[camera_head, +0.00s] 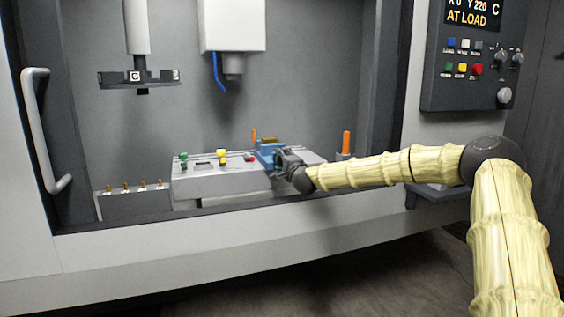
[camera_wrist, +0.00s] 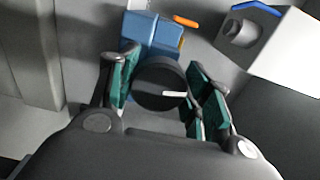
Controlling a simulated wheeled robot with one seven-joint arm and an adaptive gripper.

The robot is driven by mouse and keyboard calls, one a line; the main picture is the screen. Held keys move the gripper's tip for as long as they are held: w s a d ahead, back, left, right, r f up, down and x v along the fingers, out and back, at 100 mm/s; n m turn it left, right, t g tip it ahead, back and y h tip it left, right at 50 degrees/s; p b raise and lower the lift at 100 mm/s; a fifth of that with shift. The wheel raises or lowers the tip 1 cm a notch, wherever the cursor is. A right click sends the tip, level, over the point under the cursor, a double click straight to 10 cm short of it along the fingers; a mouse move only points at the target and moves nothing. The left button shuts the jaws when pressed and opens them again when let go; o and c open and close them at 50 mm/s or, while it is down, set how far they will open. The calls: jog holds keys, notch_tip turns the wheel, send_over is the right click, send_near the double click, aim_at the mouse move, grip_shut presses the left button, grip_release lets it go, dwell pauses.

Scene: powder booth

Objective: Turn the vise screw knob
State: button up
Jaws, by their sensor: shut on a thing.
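The blue vise (camera_head: 268,152) stands on the grey machine table inside the booth; it also shows in the wrist view (camera_wrist: 152,32). Its screw knob (camera_wrist: 160,84) is a round black disc with a white pointer mark, facing the wrist camera. My gripper (camera_wrist: 164,88) has its two green-padded fingers on either side of the knob and is shut on it. The white mark points to the right in the wrist view. In the head view my gripper (camera_head: 284,160) is at the front of the vise, and the knob is hidden behind it.
The grey machine table (camera_head: 215,184) carries green, yellow and red small parts left of the vise. An orange cylinder (camera_head: 346,142) stands to the right. A white spindle head (camera_head: 233,25) hangs above. A control panel (camera_head: 470,60) is on the right wall. The door opening's lower sill passes below my arm.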

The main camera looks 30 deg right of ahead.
jog(key=shift+d+f, duration=0.1)
jog(key=o, duration=1.1)
jog(key=shift+s+d, duration=0.1)
jog(key=shift+d, duration=0.05)
jog(key=shift+c, duration=0.2)
jog(key=shift+a, duration=0.2)
jog(key=v, duration=1.1)
jog(key=shift+s, duration=0.4)
jog(key=shift+a, duration=0.15)
